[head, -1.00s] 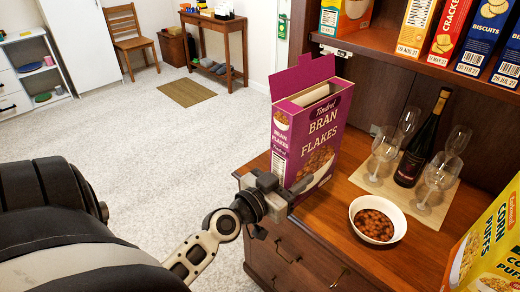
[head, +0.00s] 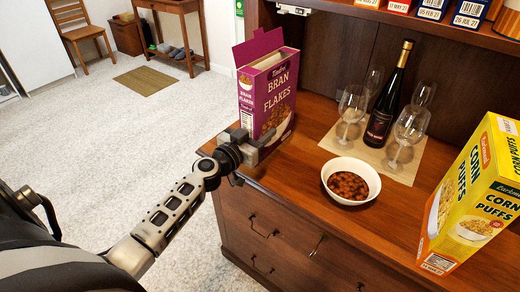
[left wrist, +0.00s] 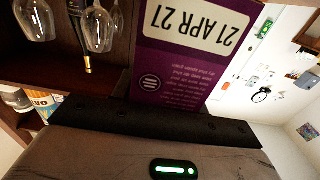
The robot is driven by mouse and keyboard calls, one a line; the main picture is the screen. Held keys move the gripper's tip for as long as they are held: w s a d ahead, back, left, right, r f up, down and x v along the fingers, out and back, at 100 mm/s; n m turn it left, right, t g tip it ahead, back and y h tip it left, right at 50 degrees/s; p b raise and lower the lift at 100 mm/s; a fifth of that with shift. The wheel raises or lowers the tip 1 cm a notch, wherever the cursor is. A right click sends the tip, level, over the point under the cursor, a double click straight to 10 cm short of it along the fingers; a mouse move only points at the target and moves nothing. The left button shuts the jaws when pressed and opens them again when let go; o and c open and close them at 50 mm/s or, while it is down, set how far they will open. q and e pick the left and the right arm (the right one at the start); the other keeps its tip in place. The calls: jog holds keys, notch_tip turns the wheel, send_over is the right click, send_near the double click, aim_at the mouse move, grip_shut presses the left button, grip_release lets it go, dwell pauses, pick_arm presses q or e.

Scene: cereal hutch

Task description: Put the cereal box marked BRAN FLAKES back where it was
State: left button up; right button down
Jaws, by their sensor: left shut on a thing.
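The purple BRAN FLAKES box (head: 270,98) is upright at the left end of the wooden counter (head: 310,215), its top flap raised. My left gripper (head: 256,146) is shut on the low part of the box at its near side. Whether the box's base touches the counter is hidden by the gripper. In the left wrist view, a purple face of the box (left wrist: 172,80) with a white date label, upside down, stands just beyond the dark gripper edge (left wrist: 150,121). My right gripper is not in view.
A white bowl of cereal (head: 351,181) stands right of the box. A dark bottle (head: 388,100) and several glasses (head: 351,107) stand on a mat (head: 402,172) behind it. A yellow CORN PUFFS box (head: 475,200) is at the right. A shelf with boxes (head: 432,8) hangs above.

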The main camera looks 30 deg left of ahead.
pick_arm(q)
jog(key=shift+w+a+f, duration=0.1)
jog(key=shift+w+f, duration=0.1)
jog(key=shift+w+f+b, duration=0.2)
jog(key=shift+f+b, duration=0.5)
jog(key=shift+f, duration=1)
jog(key=shift+f, duration=0.2)
jog(key=o, duration=1.2)
